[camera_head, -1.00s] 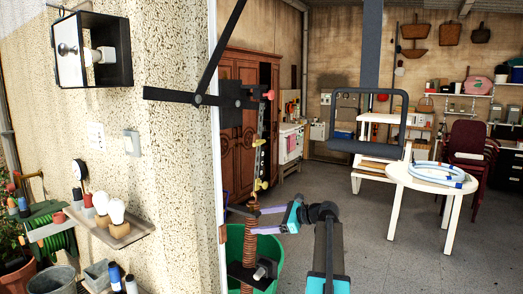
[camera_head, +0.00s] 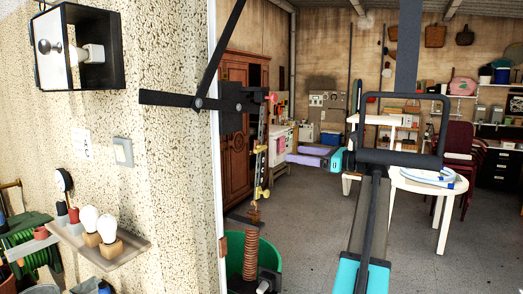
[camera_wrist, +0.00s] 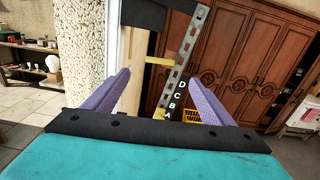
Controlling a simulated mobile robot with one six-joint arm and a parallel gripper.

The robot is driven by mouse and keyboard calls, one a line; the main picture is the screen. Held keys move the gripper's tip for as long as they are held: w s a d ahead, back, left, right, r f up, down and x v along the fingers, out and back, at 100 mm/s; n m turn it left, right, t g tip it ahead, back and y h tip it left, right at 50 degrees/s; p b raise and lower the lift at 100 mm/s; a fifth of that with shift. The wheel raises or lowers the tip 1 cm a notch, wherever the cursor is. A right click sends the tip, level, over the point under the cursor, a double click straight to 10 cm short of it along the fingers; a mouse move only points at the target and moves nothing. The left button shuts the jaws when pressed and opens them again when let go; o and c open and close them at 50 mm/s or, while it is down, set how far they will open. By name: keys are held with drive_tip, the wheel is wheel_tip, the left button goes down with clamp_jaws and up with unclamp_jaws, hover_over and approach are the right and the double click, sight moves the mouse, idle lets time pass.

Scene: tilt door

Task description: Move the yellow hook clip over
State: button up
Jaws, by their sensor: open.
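The yellow hook clip (camera_head: 262,193) sits at the lower end of an upright perforated strip (camera_head: 262,140), with the coil spring (camera_head: 251,255) hanging below. In the wrist view the yellow clip (camera_wrist: 159,113) is beside the letter A of the strip (camera_wrist: 175,75), which is marked A to D. A second yellow piece (camera_wrist: 159,61) is higher on the strip. My gripper (camera_head: 288,156) has purple fingers, spread apart and empty. It is right of the strip in the head view and apart from it. In the wrist view the strip shows between the fingers (camera_wrist: 159,78).
A black bracket (camera_head: 200,101) and door frame edge stand left of the strip. A speckled wall (camera_head: 175,180) with a shelf of bulbs (camera_head: 100,240) is at left. A wooden wardrobe (camera_wrist: 240,50) is behind. A white table (camera_head: 425,185) stands right, with open floor before it.

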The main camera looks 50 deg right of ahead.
sight(263, 149)
drive_tip(key=shift+w+a, duration=0.1)
drive_tip(key=shift+w, duration=0.15)
drive_tip(key=p+x, duration=0.3)
drive_tip(key=x, duration=1)
drive_tip(key=shift+w+p, duration=0.2)
drive_tip(key=shift+p, duration=0.15)
drive_tip(key=c, duration=1.1)
